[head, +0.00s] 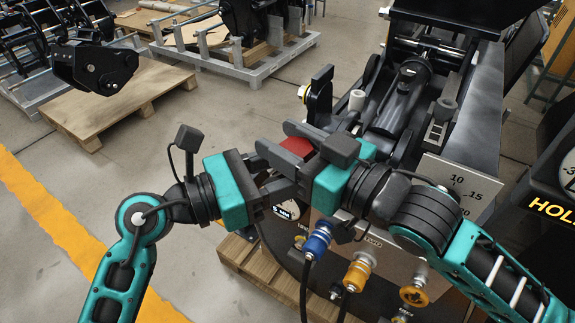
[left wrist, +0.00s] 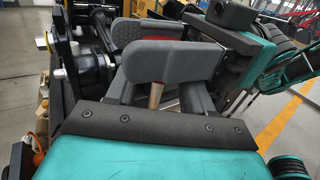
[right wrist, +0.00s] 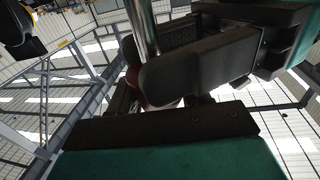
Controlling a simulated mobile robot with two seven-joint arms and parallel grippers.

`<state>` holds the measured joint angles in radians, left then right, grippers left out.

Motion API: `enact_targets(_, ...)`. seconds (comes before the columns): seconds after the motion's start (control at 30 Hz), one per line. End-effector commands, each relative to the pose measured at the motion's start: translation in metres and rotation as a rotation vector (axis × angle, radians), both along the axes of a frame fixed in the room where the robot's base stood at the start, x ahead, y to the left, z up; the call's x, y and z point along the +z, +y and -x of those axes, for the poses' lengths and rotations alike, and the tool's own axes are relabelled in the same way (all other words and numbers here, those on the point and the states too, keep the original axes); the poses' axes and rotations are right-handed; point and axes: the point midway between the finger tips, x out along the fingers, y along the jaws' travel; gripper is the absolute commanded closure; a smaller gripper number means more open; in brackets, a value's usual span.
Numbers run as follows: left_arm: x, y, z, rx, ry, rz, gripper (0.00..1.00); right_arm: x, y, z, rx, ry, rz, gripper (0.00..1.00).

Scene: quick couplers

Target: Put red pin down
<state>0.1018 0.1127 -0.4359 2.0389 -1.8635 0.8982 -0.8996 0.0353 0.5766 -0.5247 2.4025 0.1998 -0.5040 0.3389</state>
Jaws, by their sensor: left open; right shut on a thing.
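The red pin (head: 297,146) shows in the head view as a red patch between the grippers' fingers. My right gripper (head: 303,142) is shut on it. In the right wrist view, a bright metal shaft (right wrist: 146,30) stands behind the dark finger, with a dull red part beside the finger. My left gripper (head: 275,162) is open, facing the right one from the left, with its fingers close to the pin. In the left wrist view, a strip of red (left wrist: 150,38) and a tan shaft (left wrist: 156,95) show among the grey fingers. Contact with the left fingers is hidden.
A black coupler machine (head: 410,90) stands just behind and right of the grippers. A blue hose coupling (head: 318,240) and yellow couplings (head: 360,272) sit below. A wooden pallet (head: 125,98) lies at the back left. The floor at left is open, with a yellow line (head: 50,220).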

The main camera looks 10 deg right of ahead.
Motion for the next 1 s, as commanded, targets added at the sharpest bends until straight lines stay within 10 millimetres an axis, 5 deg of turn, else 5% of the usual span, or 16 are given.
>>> enact_targets(0.2,-0.0002,-0.0001,0.0000,0.000,0.000,0.000,0.49,0.0005,0.0001,0.0001,0.000,-0.001,-0.001,0.97)
enact_targets(0.57,-0.0005,-0.0004,0.0009,-0.003,0.001,-0.001,0.83,0.0005,-0.0003,-0.0004,-0.001,-0.001,0.000,0.97)
enact_targets(0.6,-0.0001,-0.0005,0.0011,-0.003,0.000,0.000,0.87,0.0005,-0.0003,-0.0004,-0.001,-0.001,0.000,0.52)
enact_targets(0.9,0.0000,0.0000,0.0004,-0.001,0.000,0.000,0.91,0.0002,-0.0002,-0.0003,-0.001,-0.001,0.000,0.23)
enact_targets(1.0,0.0000,0.0001,0.0002,-0.001,0.000,0.000,0.91,0.0002,0.0000,-0.0001,0.000,0.000,0.000,0.23)
